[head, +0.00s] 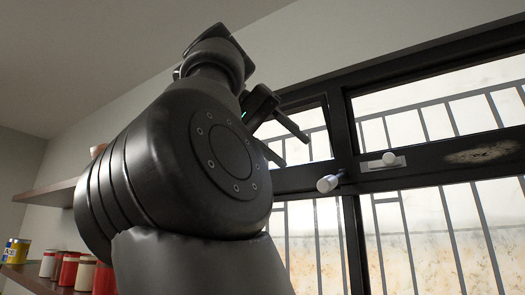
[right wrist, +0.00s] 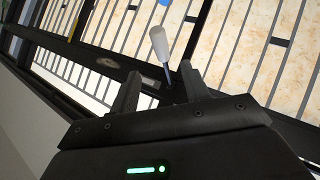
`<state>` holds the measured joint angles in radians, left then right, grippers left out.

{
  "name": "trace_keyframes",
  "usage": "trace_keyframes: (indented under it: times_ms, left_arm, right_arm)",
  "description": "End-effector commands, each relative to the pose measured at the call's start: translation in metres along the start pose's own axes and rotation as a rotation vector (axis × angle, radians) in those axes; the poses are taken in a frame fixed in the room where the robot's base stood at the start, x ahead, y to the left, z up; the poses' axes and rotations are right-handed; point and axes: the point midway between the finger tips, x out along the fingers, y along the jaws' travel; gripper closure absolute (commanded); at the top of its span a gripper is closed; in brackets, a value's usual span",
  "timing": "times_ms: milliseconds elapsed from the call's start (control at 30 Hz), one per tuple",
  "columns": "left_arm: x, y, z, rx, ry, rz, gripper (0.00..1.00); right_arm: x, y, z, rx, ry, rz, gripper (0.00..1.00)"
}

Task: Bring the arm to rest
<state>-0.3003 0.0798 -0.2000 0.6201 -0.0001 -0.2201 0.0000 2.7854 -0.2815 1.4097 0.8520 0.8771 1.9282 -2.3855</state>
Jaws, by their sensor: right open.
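My right arm rises through the middle of the head view, dark and bulky, and hides part of the window and wall. My right gripper (head: 295,152) is raised near the window in the head view, its two fingers spread apart. In the right wrist view the same gripper (right wrist: 160,72) is open with nothing between its fingers. A light window handle (right wrist: 159,43) shows beyond the fingertips there; I cannot tell the exact gap. My left gripper is in neither view.
The black-framed window (head: 345,150) with bars outside fills the right side. Its handle (head: 328,183) sticks out right of my arm. At left are shelves (head: 50,192) with a yellow tin (head: 15,251) and several red and pale containers (head: 68,270).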

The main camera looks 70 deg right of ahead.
Motion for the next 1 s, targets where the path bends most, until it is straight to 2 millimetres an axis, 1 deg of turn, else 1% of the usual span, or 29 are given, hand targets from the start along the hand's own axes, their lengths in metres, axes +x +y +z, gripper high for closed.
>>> trace_keyframes:
  times_ms: [400,533,667,900,1000]
  left_arm:
    - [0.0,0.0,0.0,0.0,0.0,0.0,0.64]
    - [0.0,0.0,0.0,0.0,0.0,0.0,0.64]
    - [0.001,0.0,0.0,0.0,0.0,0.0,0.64]
    - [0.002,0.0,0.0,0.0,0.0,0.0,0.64]
    - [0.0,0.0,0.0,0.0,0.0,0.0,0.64]
  right_arm:
    - [0.001,0.0,0.0,0.0,0.0,0.0,0.53]
    - [0.006,0.0,0.0,-0.001,0.0,0.003,0.53]
    - [0.021,0.0,0.0,-0.001,-0.003,0.004,0.53]
    - [0.061,-0.001,0.0,-0.002,-0.003,0.005,0.53]
    - [0.072,-0.001,-0.001,-0.003,-0.002,0.007,0.53]
